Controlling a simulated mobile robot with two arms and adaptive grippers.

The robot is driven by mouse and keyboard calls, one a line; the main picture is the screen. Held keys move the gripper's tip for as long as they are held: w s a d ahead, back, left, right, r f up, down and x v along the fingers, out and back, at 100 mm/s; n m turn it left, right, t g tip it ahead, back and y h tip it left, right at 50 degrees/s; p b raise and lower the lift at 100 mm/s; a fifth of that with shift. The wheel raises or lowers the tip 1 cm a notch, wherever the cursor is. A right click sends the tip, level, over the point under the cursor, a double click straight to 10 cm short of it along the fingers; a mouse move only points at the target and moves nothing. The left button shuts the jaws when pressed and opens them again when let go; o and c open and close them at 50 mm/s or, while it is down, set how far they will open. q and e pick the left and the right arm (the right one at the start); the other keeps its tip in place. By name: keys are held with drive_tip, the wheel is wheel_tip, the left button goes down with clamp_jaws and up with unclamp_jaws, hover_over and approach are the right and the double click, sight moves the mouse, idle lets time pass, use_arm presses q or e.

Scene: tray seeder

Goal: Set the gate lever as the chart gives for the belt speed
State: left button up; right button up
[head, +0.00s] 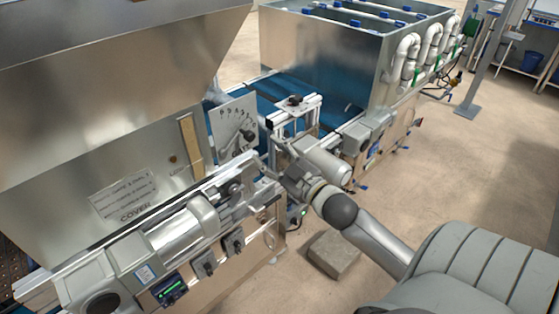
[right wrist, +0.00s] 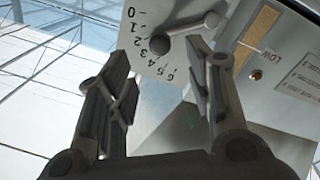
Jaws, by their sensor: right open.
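The knob hides part of the plate near 3 and 4; the exact setting is unclear. The head view also shows the plate (head: 226,116) and knob (head: 248,135) on the hopper's side. My right gripper (head: 277,166) is open and empty; in the right wrist view its fingers (right wrist: 163,72) stand either side of the knob's line, apart from it. A green-lit display (head: 170,288) is too small to read. My left gripper is not in view.
A large metal hopper (head: 90,100) with printed labels (head: 125,196) stands at left. A brass-coloured strip gauge (head: 190,145) is beside the plate. A metal frame (head: 297,108) over the blue belt (head: 275,88) crowds the right gripper. A grey block (head: 334,253) lies on otherwise open floor.

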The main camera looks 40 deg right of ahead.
drive_tip(key=s, duration=0.3)
drive_tip(key=shift+f, duration=0.1)
idle(0.5)
drive_tip(key=s+d+f+m+g+h+b, duration=0.1)
drive_tip(key=s+f+g, duration=0.2)
drive_tip(key=f, duration=1)
drive_tip(key=s+f+m+g+b, duration=0.1)
drive_tip(key=s+f+m+g, duration=0.1)
drive_tip(key=f, duration=1.1)
drive_tip(key=s+d+f+m+g+h+b, duration=0.1)
drive_tip(key=s+f+g, duration=0.2)
drive_tip(key=f, duration=1.1)
drive_tip(key=s+a+f+g+b, duration=0.1)
drive_tip(key=s+a+f+g, duration=0.25)
drive_tip(key=s+f, duration=0.5)
drive_tip(key=s+a+f+g+b, duration=0.15)
drive_tip(key=s+a+f, duration=0.25)
drive_tip(key=s+f, duration=0.45)
drive_tip(key=s+a+f+g, duration=0.1)
drive_tip(key=s+a+f, duration=0.1)
drive_tip(key=s, duration=0.3)
drive_tip(key=s+a+f+g+y, duration=0.1)
drive_tip(key=s+a+f+g, duration=0.1)
drive_tip(key=s+f, duration=0.3)
drive_tip(key=s+a+f+g, duration=0.1)
drive_tip(key=s+a+f, duration=0.2)
drive_tip(key=s, duration=0.2)
drive_tip(key=shift+s+a+f+y+b, duration=0.25)
drive_tip(key=shift+y+b, duration=0.05)
drive_tip(key=shift+b, duration=0.1)
